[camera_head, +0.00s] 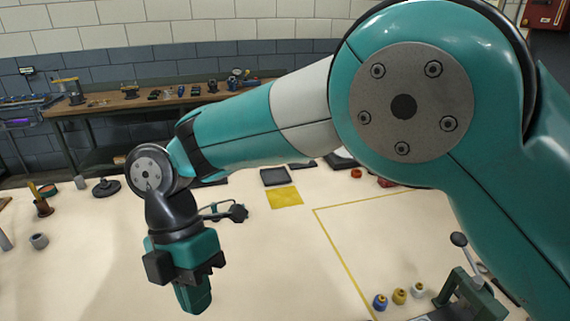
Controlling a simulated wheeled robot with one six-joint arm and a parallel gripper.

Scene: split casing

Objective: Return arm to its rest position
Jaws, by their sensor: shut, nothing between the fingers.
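My arm reaches in from the right across the upper part of the head view and bends down at its wrist. My gripper (196,297) hangs below the wrist, pointing down over the pale table (110,285) at the lower left. It is shut and empty. How high it is above the table is hard to tell. My arm hides part of the table's far edge and the things behind it.
A yellow square (285,198) and dark tray (275,177) lie mid-table. Blue (380,302), yellow (399,296) and whitish (418,290) small parts stand near a lever device (470,298). A black round-based part (105,187) is left. A workbench (150,101) stands behind.

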